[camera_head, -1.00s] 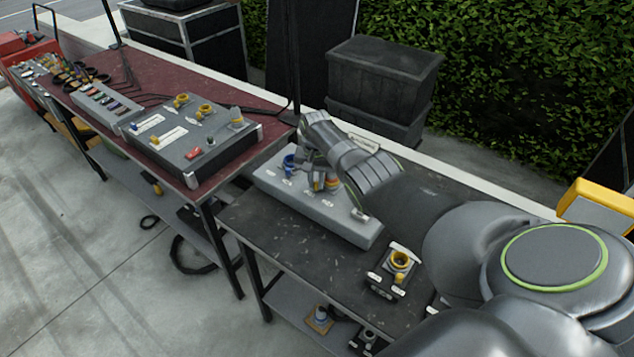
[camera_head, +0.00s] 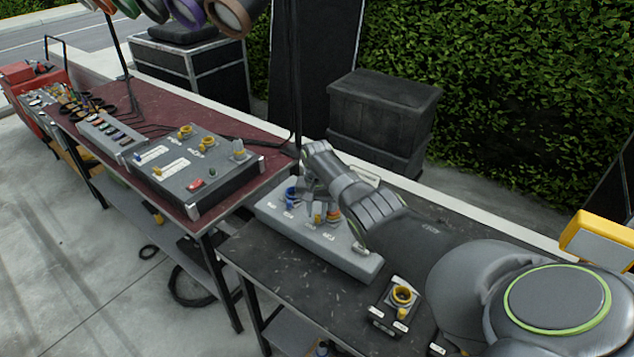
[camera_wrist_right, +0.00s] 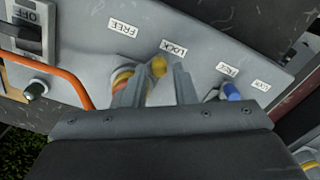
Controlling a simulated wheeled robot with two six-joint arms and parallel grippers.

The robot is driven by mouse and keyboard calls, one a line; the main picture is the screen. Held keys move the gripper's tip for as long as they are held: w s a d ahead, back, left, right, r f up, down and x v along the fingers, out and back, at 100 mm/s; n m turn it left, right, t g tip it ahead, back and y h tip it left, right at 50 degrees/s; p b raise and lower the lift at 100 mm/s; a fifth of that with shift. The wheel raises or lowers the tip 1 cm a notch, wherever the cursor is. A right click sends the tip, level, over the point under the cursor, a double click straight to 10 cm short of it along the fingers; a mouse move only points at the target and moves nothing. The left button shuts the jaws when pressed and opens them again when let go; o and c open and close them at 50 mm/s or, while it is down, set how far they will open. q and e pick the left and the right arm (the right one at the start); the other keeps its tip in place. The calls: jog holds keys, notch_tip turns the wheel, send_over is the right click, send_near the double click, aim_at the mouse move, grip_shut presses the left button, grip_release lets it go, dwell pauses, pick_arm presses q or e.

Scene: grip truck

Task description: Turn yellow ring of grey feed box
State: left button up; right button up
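The grey feed box (camera_head: 350,262) sits on the dark table. In the right wrist view its face (camera_wrist_right: 215,50) carries FREE and LOCK labels. Its yellow ring (camera_wrist_right: 124,76) is partly hidden behind one finger, with a round yellow tab (camera_wrist_right: 158,66) by a LOCK label. My right gripper (camera_head: 312,203) is over the box, pointing down at the ring. In the wrist view its two fingers (camera_wrist_right: 160,78) are apart, one on each side of the yellow tab, with a gap visible; contact cannot be told. A blue part (camera_wrist_right: 231,91) lies to the right of the fingers. My left gripper is not in view.
A larger control box (camera_head: 190,165) is on the red-topped table (camera_head: 250,120) at left. An orange cable (camera_wrist_right: 75,82) runs beside my right gripper.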

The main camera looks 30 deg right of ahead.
aim_at(317, 216)
notch_tip(317, 216, up, 16)
jog(key=b, duration=0.2)
dwell(0.7)
